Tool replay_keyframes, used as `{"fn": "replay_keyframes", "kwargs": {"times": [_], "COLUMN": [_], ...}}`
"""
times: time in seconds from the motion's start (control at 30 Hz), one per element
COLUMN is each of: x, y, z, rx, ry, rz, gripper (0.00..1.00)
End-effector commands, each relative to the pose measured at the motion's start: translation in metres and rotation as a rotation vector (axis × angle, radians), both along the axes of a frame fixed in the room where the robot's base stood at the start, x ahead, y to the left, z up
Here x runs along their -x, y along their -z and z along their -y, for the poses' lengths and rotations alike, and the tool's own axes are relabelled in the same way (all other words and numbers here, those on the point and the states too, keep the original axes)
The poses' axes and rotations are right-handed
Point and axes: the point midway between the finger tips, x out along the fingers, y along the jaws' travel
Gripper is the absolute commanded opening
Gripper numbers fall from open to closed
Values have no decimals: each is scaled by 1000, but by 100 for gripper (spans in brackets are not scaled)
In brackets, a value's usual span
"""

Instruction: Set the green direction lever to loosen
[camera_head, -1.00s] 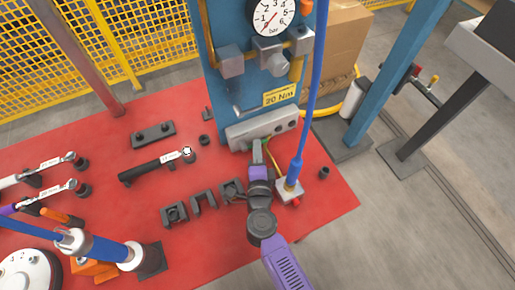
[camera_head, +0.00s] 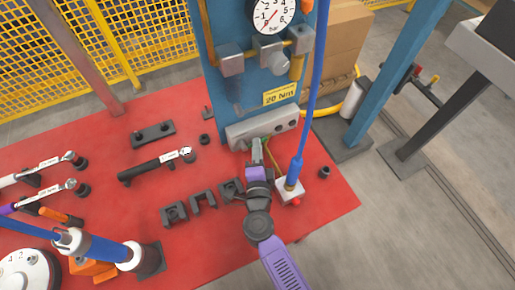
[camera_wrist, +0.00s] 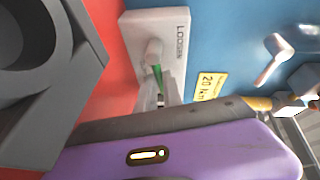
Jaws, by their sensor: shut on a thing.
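The green direction lever (camera_wrist: 157,76) hangs from a round pale hub on the grey lever block (camera_wrist: 140,22) in the wrist view. The word LOOSEN (camera_wrist: 182,40) is printed on the block beside the hub, to its right. The lever points down in that view, with its end at my fingertips. My gripper (camera_wrist: 161,100) is shut on the lever; its purple body covers the lower part of the view. In the head view my gripper (camera_head: 256,148) reaches the front of the grey block (camera_head: 262,127), and the lever is mostly hidden there.
A blue hose (camera_head: 310,90) runs down to a small fitting (camera_head: 289,190) close right of my gripper. Dark holders (camera_head: 203,201) stand at left on the red table (camera_head: 110,235). A torque wrench (camera_head: 155,166) lies further left. The blue post (camera_head: 222,95) rises behind.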

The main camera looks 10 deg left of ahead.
Motion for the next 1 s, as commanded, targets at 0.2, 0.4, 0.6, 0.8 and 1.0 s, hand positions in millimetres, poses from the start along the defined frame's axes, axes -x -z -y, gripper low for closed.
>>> {"fn": "replay_keyframes", "kwargs": {"times": [0.2, 0.4, 0.6, 0.8, 1.0], "x": [0, 0, 0, 3, 28], "y": [0, 0, 0, -1, -3], "z": [1, 1, 0, 1, 5], "rx": [17, 16, 16, 15, 14], "ry": [3, 3, 1, 1, 1], "rz": [9, 9, 10, 9, 7], "gripper": [0, 26, 32, 32, 32]}}
